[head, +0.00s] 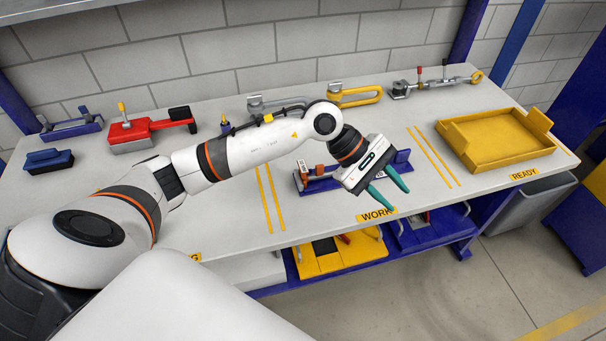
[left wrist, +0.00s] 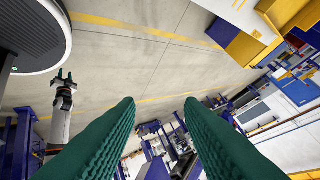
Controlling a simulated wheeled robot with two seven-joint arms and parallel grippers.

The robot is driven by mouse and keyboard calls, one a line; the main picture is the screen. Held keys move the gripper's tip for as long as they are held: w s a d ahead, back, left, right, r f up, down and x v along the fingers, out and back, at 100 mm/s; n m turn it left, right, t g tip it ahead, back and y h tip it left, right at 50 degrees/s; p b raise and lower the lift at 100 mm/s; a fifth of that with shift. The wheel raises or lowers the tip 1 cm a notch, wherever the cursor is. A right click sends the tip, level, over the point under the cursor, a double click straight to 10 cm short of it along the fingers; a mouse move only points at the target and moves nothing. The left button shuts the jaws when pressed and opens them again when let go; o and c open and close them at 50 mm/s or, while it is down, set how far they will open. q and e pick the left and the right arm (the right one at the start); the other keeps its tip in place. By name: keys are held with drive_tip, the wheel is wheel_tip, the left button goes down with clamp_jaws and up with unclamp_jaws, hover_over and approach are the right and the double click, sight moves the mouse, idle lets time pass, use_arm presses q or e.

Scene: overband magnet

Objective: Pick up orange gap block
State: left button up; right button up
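A small orange-brown piece (head: 304,168), which may be the orange gap block, sits at the left end of a blue fixture (head: 322,186) in the WORK area. It is too small to make out its shape. My left gripper (head: 391,197) is open and empty, with two teal fingers apart, above the table's front edge to the right of that piece. It hides part of the fixture. In the left wrist view the left fingers (left wrist: 160,110) frame floor and shelving. My right gripper (left wrist: 64,75) shows small at the left there, fingers apart, over the floor.
A yellow tray (head: 490,150) stands at the READY area. A red clamp (head: 135,130), a blue block (head: 48,160) and yellow hooked part (head: 355,96) lie toward the left and back.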

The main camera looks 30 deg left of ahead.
use_arm(q)
drive_tip(key=w+a+f+m+y, duration=0.25)
drive_tip(key=a+y, duration=0.35)
drive_tip(key=a, duration=0.6)
drive_tip(key=y+p, duration=0.1)
drive_tip(key=y, duration=0.4)
hover_over(303, 166)
drive_tip(key=f, duration=0.3)
drive_tip(key=shift+s+d+m+g, duration=0.3)
drive_tip(key=shift+s+m+g, duration=0.05)
drive_tip(key=shift+g, duration=0.05)
drive_tip(key=f, duration=0.1)
drive_tip(key=f+p, duration=0.1)
drive_tip(key=f, duration=0.1)
drive_tip(key=f+p, duration=0.1)
drive_tip(key=f, duration=0.1)
drive_tip(key=shift+w+a, duration=0.25)
drive_tip(key=shift+w+a+f, duration=0.1)
drive_tip(key=shift+f, duration=0.3)
clamp_jaws()
